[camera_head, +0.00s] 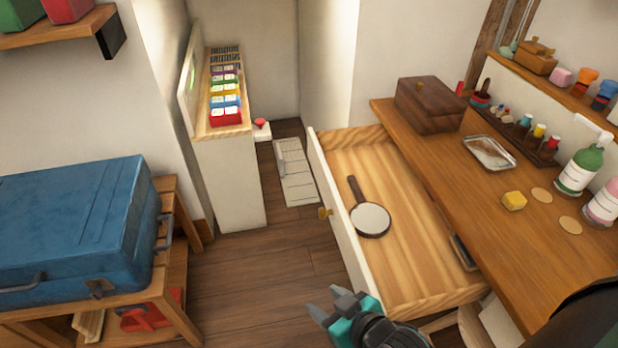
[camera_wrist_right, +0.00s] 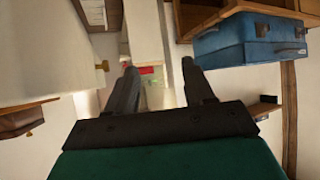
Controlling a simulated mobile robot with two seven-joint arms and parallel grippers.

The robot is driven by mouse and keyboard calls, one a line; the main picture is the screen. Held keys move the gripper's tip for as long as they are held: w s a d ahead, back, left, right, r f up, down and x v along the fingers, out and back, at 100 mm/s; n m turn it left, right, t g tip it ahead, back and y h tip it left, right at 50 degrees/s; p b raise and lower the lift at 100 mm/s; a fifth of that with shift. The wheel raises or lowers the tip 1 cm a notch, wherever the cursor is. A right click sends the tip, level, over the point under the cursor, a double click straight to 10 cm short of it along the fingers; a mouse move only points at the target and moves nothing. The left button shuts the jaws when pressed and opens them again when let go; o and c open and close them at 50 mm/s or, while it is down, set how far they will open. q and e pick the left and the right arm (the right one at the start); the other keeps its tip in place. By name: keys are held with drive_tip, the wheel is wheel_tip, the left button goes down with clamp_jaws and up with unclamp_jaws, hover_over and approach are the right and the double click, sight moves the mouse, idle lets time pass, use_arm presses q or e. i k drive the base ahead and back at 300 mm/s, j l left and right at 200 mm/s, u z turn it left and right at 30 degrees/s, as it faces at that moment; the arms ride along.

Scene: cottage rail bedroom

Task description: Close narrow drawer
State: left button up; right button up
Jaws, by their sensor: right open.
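The narrow drawer (camera_head: 408,240) stands pulled out from under the wooden desk (camera_head: 535,230). Its white front panel (camera_head: 341,215) has a small brass knob (camera_head: 325,213). A round hand mirror (camera_head: 370,219) with a dark handle lies in the drawer, and a dark flat thing is partly hidden under the desk edge. My right gripper (camera_head: 340,306) is open and empty, near the front panel's near end, apart from the knob. In the right wrist view its fingers (camera_wrist_right: 162,88) are spread, with a white panel (camera_wrist_right: 45,50) at the left. My left gripper is not in view.
A blue case (camera_head: 75,225) sits on a wooden bench (camera_head: 180,262) at the left. A narrow white cabinet (camera_head: 228,180) with colored boxes stands at the back. Bottles and a wooden box (camera_head: 430,104) are on the desk. The floor (camera_head: 255,285) between bench and drawer is clear.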

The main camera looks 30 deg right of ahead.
sight(415, 270)
drive_tip(key=z, duration=0.4)
drive_tip(key=j+z, duration=0.1)
drive_tip(key=z, duration=1.2)
drive_tip(key=k+z, duration=0.1)
drive_tip(key=z, duration=0.3)
drive_tip(key=j, duration=0.05)
